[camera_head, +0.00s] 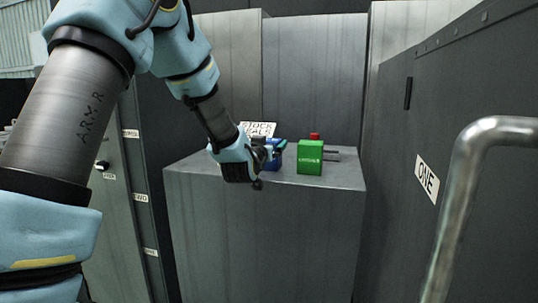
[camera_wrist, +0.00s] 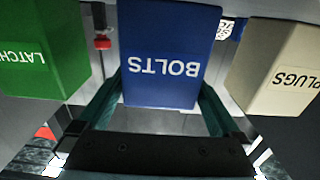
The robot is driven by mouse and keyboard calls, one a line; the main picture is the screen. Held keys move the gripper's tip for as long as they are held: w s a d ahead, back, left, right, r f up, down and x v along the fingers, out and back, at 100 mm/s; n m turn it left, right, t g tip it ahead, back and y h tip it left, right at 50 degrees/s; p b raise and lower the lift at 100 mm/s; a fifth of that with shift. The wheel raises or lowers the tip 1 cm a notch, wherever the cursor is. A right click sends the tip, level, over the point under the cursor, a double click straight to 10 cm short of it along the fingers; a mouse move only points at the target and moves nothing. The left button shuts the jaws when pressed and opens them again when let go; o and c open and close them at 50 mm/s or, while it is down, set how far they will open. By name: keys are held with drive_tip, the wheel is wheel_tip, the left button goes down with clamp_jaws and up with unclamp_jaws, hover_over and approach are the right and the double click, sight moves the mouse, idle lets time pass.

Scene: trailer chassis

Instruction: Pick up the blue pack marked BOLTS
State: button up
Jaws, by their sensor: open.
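The blue pack marked BOLTS (camera_wrist: 165,55) fills the middle of the wrist view, its lettering upside down. In the head view the blue pack (camera_head: 277,150) stands on the grey cabinet top, partly hidden by my gripper (camera_head: 263,157). In the wrist view my gripper (camera_wrist: 159,90) is open, with one teal finger on either side of the blue pack. I cannot tell whether either finger touches it.
A green pack marked LATCH (camera_wrist: 38,45) stands to the left in the wrist view, and a beige pack marked PLUGS (camera_wrist: 280,65) to the right. The head view shows the green pack (camera_head: 310,157) on the cabinet (camera_head: 265,220) and a metal rail (camera_head: 463,170) at right.

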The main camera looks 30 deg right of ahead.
drive_tip(key=shift+c, duration=0.2)
drive_tip(key=c, duration=1.3)
